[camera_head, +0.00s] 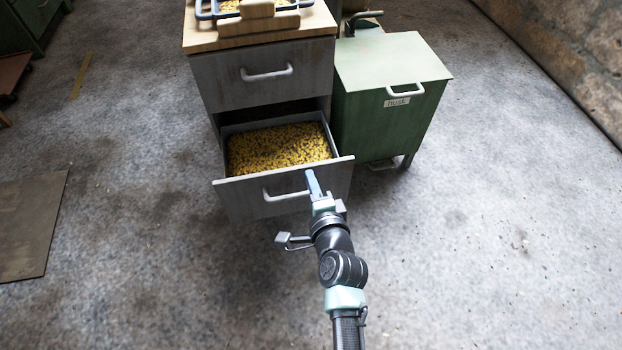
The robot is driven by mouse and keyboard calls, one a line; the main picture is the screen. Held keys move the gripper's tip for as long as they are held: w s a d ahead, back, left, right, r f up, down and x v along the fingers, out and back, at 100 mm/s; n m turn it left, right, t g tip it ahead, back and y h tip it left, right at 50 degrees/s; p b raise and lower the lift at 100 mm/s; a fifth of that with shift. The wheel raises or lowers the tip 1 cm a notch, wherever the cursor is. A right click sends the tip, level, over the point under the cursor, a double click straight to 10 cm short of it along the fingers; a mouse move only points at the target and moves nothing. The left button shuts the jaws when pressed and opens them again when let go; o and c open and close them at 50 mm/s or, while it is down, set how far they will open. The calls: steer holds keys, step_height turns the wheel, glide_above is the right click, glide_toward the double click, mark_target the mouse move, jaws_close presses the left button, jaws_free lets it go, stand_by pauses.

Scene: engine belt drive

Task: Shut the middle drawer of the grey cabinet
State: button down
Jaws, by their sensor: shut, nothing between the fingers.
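The grey cabinet (213,95) stands at the upper middle with a wooden top. Its upper drawer (265,92) is shut and has a white handle. Below it the middle drawer (240,193) is pulled out and filled with yellow grain-like pieces (280,147). Its grey front has a white handle (283,195), whose right end is partly hidden by my gripper. My gripper (312,177) is shut and empty, its fingers in front of the right half of that front. I cannot tell whether the fingertips touch it. What lies below the open drawer is hidden.
A green bin (370,125) with a pale lid and a label stands close to the cabinet's right side. A flat brown sheet (30,225) lies at left. The floor in front is clear.

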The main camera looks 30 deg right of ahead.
steer(key=shift+w+d, duration=0.15)
steer(key=shift+w, duration=0.3)
steer(key=shift+w, duration=0.1)
